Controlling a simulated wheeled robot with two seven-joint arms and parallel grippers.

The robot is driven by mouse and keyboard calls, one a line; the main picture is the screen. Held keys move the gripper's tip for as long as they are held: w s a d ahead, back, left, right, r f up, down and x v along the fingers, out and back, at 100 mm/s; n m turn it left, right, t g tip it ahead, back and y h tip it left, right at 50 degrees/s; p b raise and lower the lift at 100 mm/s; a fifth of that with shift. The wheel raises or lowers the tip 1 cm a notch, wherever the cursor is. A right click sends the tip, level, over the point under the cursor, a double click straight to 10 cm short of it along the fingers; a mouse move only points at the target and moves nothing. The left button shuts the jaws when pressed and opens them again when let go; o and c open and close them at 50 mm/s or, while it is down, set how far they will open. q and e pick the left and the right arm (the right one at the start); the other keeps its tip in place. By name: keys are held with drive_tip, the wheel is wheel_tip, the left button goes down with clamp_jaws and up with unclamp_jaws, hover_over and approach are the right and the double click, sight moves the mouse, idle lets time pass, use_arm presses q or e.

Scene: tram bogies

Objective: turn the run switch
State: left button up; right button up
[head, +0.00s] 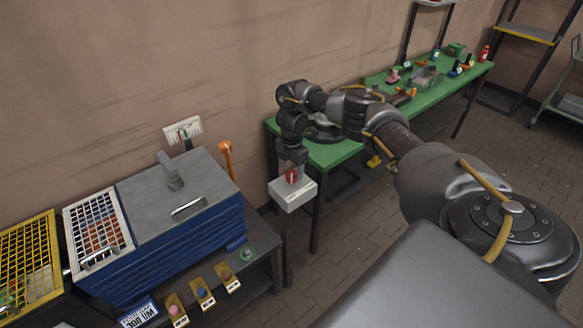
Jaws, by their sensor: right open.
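The run switch is a red knob (291,175) on top of a pale grey box (293,195), which stands on a dark post. My right gripper (291,168) points down right at the knob. Its jaws are open, and its fingers partly hide the knob. I cannot tell whether the fingers touch the knob. My left gripper is not in view.
A blue machine (190,236) with a grey lid and wire-mesh covers stands at left, with several coloured buttons on its front shelf. A green workbench (336,153) with tools and small parts runs along the wall behind my right arm. Paved floor is free at right.

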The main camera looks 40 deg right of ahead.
sight(292, 173)
wheel_tip(292, 173, up, 8)
drive_tip(key=p, duration=0.1)
idle(0.7)
